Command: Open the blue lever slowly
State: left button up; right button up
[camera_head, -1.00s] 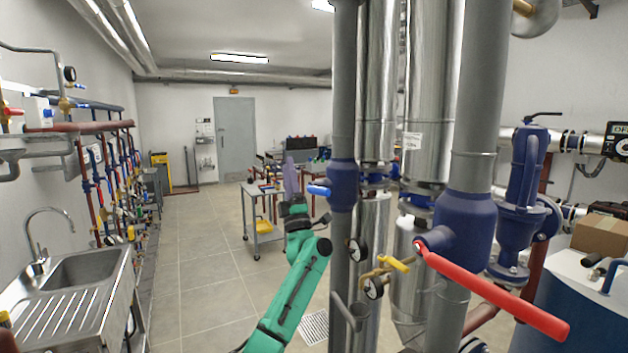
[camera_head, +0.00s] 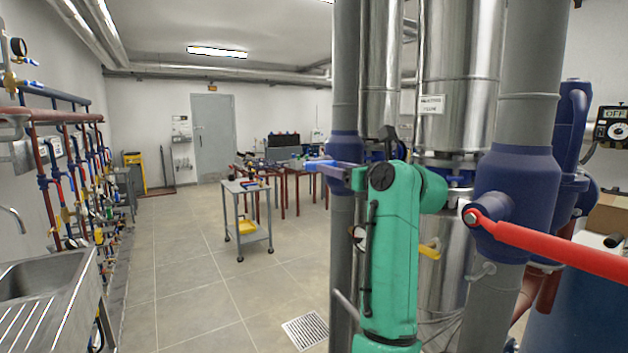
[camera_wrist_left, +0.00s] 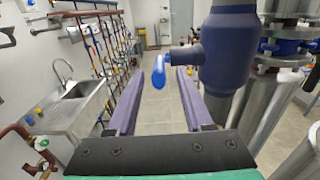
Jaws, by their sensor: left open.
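The blue lever (camera_head: 314,164) shows as a small bright blue tip beside the dark blue valve body (camera_head: 344,147) on the grey vertical pipe. In the left wrist view the lever (camera_wrist_left: 159,72) points toward the camera, its stem joining the valve body (camera_wrist_left: 228,52) on the right. My left gripper (camera_wrist_left: 160,76) is open, with its two purple fingers on either side of the lever's end; I cannot tell whether they touch it. In the head view the fingers (camera_head: 342,174) and the green arm hide part of the valve and pipe. My right gripper is not in view.
A long red lever (camera_head: 550,242) sticks out from a larger blue valve (camera_head: 516,195) at the right. Metal cylinders stand close behind my arm. A sink (camera_head: 45,285) is at the left, a small cart (camera_head: 240,188) further back. The tiled floor between is clear.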

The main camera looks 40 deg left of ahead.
aim_at(316, 163)
pick_arm(q)
jog(key=shift+f, duration=0.1)
jog(key=p+x, duration=0.4)
jog(key=x, duration=0.3)
jog(key=shift+a+p, duration=0.3)
jog(key=shift+p, duration=0.05)
jog(key=shift+a, duration=0.1)
jog(key=shift+d, duration=0.2)
grip_shut()
dwell(0.6)
